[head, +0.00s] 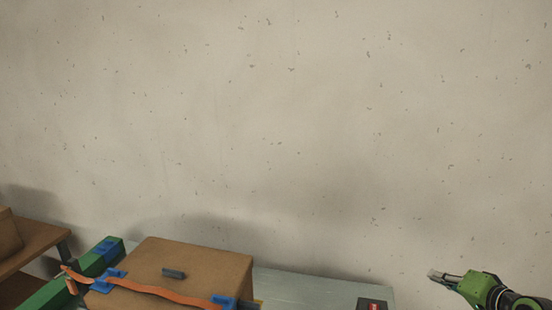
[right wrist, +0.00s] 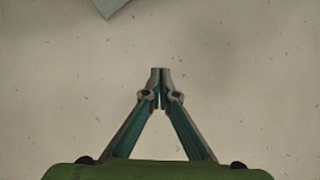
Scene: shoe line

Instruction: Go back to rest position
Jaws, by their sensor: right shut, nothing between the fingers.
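My right gripper (head: 436,275) is at the lower right of the head view, on a green and black wrist, pointing left in front of the bare wall. In the right wrist view its two fingers (right wrist: 160,88) meet at the tips, shut with nothing between them. It is to the right of the grey table and apart from everything on it. My left gripper is not in view.
A brown box (head: 205,267) with an orange strap and blue clips is on the grey table (head: 310,284). A green beam (head: 50,292) lies left of it. A dark device (head: 372,304) is at the table's right. A brown shelf (head: 35,243) stands far left. The speckled wall (head: 300,120) fills the back.

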